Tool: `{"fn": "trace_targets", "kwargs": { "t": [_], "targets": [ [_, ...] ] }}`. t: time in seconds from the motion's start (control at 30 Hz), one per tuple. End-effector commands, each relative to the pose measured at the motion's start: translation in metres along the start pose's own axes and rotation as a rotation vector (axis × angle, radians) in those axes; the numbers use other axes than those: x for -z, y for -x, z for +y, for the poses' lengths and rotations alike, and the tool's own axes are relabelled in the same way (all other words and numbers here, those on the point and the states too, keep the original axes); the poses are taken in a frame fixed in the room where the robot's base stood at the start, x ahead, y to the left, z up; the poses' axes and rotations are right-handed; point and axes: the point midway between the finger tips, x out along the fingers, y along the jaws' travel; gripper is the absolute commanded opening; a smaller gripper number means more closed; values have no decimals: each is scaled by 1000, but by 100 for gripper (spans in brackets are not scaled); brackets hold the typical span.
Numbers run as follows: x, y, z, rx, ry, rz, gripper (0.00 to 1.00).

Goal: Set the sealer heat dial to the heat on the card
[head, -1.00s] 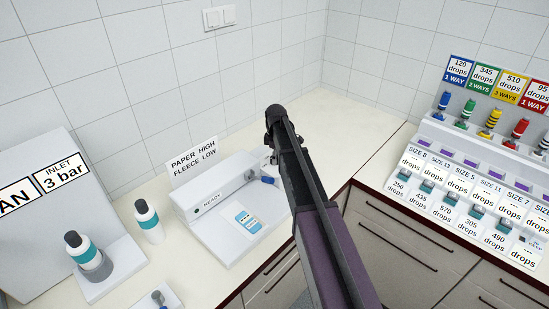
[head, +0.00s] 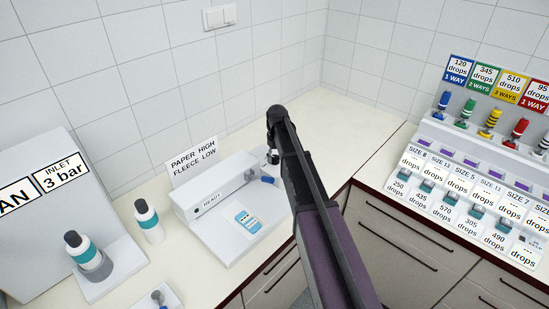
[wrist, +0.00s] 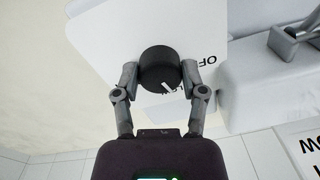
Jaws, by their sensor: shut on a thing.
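The heat dial (wrist: 158,66) is a round black knob with a white pointer line in the wrist view. My gripper (wrist: 160,78) is shut on it, one finger on each side. The pointer slants to the lower right in that view. Printed words beside the dial are partly hidden by the right finger; one begins "OF". In the head view, the white sealer (head: 215,205) shows a "READY" label, and my arm hides the dial. The card (head: 193,160) behind it reads "PAPER HIGH, FLEECE LOW". A blue and white pouch (head: 247,221) lies on the sealer's front plate.
Two bottles with teal bands, one upright on the counter (head: 149,222) and one in a grey holder (head: 88,256), stand left of the sealer. A grey box (head: 45,215) is at far left. A labelled dispenser rack (head: 470,185) stands at right. The corner counter is clear.

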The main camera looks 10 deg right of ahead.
Motion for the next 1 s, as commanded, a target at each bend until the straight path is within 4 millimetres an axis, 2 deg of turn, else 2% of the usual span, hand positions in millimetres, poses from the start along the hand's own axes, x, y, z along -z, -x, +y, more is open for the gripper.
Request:
{"fn": "trace_targets", "kwargs": {
  "t": [0.2, 0.4, 0.93, 0.97, 1.0],
  "targets": [
    [-4, 0, -2, 2, -154, -2, 7],
    [-4, 0, -2, 2, -235, 1, 7],
    [-4, 0, -2, 1, -264, 2, 7],
    [-4, 0, -2, 1, -264, 2, 63],
    [-4, 0, -2, 1, -264, 3, 75]
  ]
}}
